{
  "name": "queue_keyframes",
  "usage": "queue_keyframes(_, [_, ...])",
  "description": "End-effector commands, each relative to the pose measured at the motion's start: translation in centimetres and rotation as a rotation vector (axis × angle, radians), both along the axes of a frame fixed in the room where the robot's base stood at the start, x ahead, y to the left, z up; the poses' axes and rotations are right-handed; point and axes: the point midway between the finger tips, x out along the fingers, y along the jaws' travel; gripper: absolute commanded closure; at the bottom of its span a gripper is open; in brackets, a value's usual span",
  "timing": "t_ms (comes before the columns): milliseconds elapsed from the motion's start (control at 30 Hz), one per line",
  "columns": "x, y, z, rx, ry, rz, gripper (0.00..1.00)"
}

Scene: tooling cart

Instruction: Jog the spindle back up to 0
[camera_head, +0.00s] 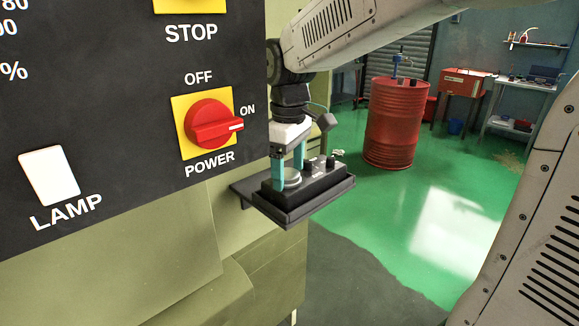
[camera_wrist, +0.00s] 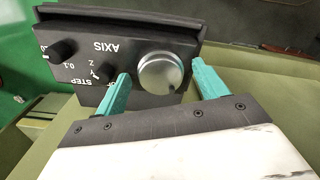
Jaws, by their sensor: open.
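A black jog pendant (camera_head: 318,194) sits on a small dark shelf on the side of the green machine. In the wrist view its face (camera_wrist: 112,42) appears upside down, with "AXIS" and "STEP" lettering. A round silver jog dial (camera_wrist: 160,73) is on it; the dial also shows in the head view (camera_head: 292,180). My gripper (camera_head: 289,170) is over the pendant, pointing down, its teal fingers apart. In the wrist view my gripper (camera_wrist: 160,78) has one finger on each side of the dial, with visible gaps. The spindle and any position readout are not in view.
A control panel (camera_head: 100,110) with a red power switch (camera_head: 210,124) fills the left. A red barrel (camera_head: 392,125) stands farther back on open green floor.

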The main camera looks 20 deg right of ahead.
Motion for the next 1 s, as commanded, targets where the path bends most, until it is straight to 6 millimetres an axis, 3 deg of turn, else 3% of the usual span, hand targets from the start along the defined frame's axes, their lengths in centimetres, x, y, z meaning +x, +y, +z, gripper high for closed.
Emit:
queue_keyframes(33, [0.00,0.00,0.02,0.000,0.000,0.000,0.37])
queue_keyframes(167, [0.00,0.00,0.03,0.000,0.000,0.000,0.73])
queue_keyframes(567, [-0.01,0.01,0.05,0.001,-0.001,-0.050,0.73])
queue_keyframes(1000, [-0.06,0.12,0.08,0.000,-0.001,-0.383,0.73])
